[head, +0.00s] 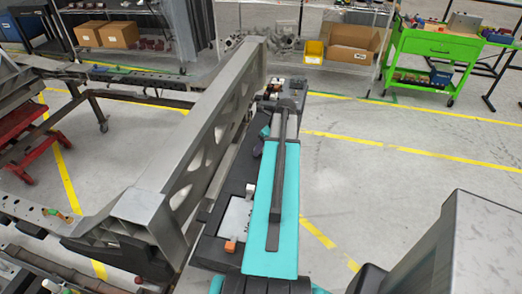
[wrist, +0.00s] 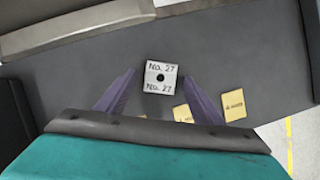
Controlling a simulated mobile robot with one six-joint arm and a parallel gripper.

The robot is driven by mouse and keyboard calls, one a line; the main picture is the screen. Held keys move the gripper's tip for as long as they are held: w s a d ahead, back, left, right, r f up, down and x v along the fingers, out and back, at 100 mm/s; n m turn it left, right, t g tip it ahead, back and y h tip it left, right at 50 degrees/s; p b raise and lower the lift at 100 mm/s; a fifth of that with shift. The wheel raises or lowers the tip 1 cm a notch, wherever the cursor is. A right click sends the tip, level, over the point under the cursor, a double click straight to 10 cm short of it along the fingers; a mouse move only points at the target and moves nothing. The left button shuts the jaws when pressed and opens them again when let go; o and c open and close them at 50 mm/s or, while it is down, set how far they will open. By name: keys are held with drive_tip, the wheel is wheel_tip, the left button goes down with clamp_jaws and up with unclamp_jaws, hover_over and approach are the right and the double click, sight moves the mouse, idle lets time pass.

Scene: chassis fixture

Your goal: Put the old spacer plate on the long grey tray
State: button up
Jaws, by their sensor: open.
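A small pale square plate (wrist: 160,77) marked "No. 27" twice, with a dark hole in its middle, lies on a dark grey surface (wrist: 235,60) in the wrist view. It looks like the spacer plate, but I cannot tell whether it is the old one. My gripper (wrist: 160,80) is open, with one purple finger on each side of the plate and visible gaps between. In the head view my teal arm hides most of the gripper and I cannot make out the plate. I cannot surely pick out the long grey tray.
A green cart (head: 435,50) stands far right. Open floor lies right of the arm.

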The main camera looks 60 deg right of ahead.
drive_tip(key=c, duration=1.5)
drive_tip(key=shift+o, duration=0.2)
drive_tip(key=shift+r, duration=0.1)
